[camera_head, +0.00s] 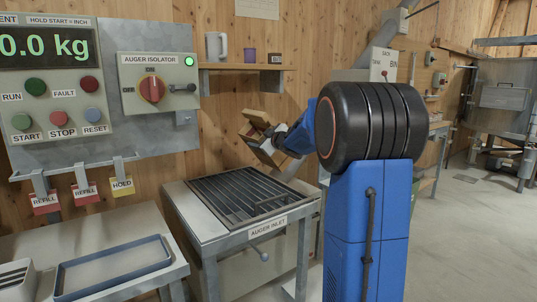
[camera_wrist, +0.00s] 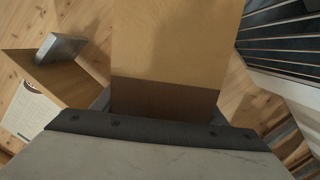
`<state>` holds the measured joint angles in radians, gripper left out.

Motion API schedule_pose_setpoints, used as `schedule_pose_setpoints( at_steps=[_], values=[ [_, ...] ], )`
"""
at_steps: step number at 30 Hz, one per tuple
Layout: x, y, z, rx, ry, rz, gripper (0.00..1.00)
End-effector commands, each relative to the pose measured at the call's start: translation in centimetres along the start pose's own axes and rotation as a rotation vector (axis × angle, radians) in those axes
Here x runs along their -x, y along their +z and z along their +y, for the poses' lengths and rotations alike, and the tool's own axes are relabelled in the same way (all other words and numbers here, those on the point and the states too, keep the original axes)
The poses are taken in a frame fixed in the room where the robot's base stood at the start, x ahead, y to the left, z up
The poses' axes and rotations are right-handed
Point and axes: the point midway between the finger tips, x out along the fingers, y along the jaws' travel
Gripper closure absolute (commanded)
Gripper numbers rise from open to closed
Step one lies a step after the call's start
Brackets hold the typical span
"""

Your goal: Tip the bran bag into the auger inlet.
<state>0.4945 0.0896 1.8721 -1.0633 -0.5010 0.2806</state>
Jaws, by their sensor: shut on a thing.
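The bran bag (camera_head: 256,120) is a tan, box-like block held tilted in the air above the back right of the auger inlet. It fills the upper middle of the wrist view (camera_wrist: 165,45), with a darker brown band at its near end. My gripper (camera_head: 272,143) is shut on it, partly hidden behind my blue and black arm. The auger inlet (camera_head: 267,227) is a grey metal table with a dark barred grate on top. Its bars also show at the upper right of the wrist view (camera_wrist: 285,38). I see no bran on the grate.
The auger isolator (camera_head: 151,89) has a red knob and a lit green lamp. The display (camera_head: 45,47) reads 0.0 kg. Refill and hold tags (camera_head: 122,187) hang below the panel. A shelf (camera_head: 240,67) with a mug is behind. A blue tray (camera_head: 113,267) lies at front left.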

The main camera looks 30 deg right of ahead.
Motion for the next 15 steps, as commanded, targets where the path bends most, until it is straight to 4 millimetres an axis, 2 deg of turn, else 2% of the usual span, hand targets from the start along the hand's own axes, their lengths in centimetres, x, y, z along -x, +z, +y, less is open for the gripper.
schedule_pose_setpoints(
  at_steps=[15],
  values=[
    [0.07,-0.51,0.41,-0.064,-0.009,0.001,0.78]
  ],
)
